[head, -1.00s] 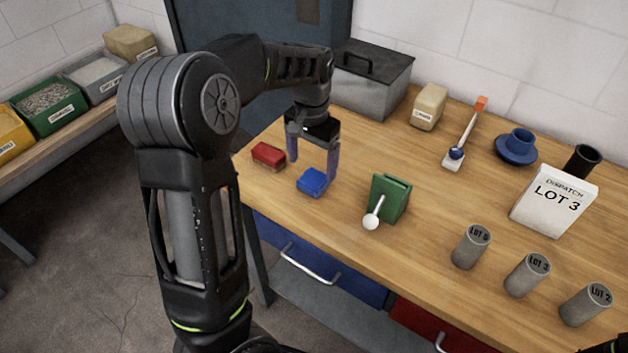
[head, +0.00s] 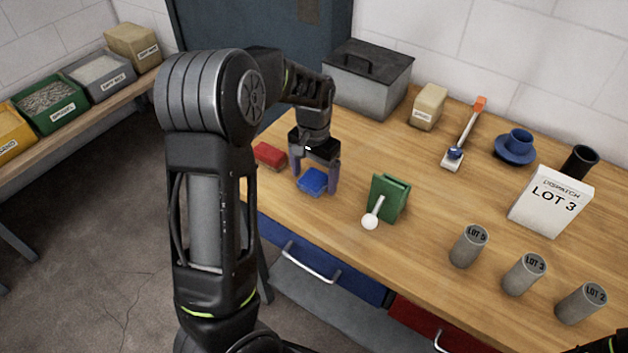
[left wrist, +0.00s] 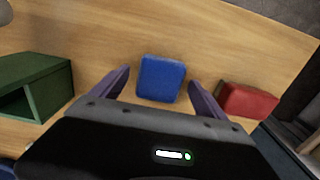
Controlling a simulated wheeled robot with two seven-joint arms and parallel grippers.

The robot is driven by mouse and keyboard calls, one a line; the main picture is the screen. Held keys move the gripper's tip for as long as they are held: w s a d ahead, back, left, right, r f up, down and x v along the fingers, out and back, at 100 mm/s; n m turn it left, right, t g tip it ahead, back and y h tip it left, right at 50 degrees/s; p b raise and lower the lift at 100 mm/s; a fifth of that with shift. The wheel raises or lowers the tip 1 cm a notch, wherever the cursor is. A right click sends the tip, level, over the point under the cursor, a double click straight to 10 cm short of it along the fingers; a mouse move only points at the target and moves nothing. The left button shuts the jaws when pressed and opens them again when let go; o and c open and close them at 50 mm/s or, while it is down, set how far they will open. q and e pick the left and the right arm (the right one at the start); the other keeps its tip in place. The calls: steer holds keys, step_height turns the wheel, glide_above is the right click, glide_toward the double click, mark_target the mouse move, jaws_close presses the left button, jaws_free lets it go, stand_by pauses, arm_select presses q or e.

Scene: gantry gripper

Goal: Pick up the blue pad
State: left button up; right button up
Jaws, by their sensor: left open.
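The blue pad (head: 312,181) lies on the wooden bench near its front left edge. It also shows in the left wrist view (left wrist: 161,78), between and just beyond the two fingertips. My left gripper (head: 316,185) is open and empty, low over the pad, with one finger at each side of it; it also shows in the left wrist view (left wrist: 159,77). I cannot tell whether a finger touches the pad. My right gripper is not clearly in view; only a dark bit of arm shows at the bottom right corner.
A red block (head: 269,155) lies just left of the pad, close to the left finger. A green holder (head: 390,198) with a white scoop (head: 370,221) stands to the right. A grey lidded box (head: 367,80) is behind. Several grey cylinders (head: 469,246) stand at the front right.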

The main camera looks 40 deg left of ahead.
arm_select(q)
steer(key=shift+c, duration=0.5)
steer(key=c, duration=1.4)
